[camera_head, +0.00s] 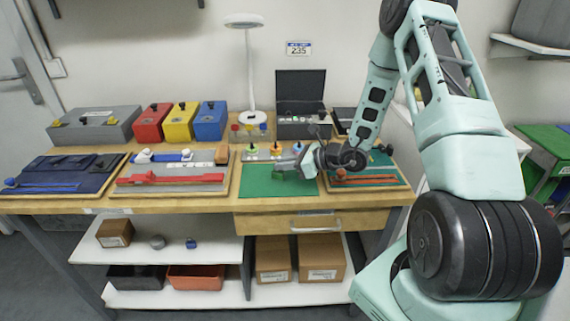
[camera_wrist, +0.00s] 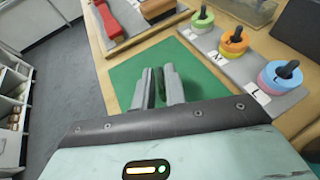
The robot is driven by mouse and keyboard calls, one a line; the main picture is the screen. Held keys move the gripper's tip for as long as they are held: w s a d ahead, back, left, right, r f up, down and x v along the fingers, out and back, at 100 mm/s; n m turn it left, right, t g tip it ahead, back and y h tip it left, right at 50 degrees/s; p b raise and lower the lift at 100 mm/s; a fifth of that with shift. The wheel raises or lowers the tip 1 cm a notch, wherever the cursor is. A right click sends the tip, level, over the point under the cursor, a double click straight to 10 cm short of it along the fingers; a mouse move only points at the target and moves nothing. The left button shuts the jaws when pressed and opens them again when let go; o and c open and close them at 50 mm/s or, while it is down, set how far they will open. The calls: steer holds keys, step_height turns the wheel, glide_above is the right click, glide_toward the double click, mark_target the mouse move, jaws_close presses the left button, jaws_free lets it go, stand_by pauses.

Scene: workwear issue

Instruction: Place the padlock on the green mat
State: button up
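The green mat (camera_head: 258,186) lies flat at the front of the workbench, right of the middle; it also fills the middle of the wrist view (camera_wrist: 125,82). My gripper (camera_head: 282,175) is low over the mat, tilted down from the right. No padlock is clear on the mat. A small blue thing (camera_head: 191,243), perhaps a padlock, stands on the shelf below.
A grey board with ringed pegs (camera_wrist: 235,58) stands just behind the mat. A tray with a red tool (camera_head: 172,179) lies left, another board (camera_head: 367,181) right. Red (camera_head: 150,124), yellow (camera_head: 181,124) and blue (camera_head: 211,123) boxes stand behind. A lamp (camera_head: 250,70) rises at the back.

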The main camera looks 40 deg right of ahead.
steer(key=shift+o, duration=0.9)
steer(key=shift+r, duration=0.1)
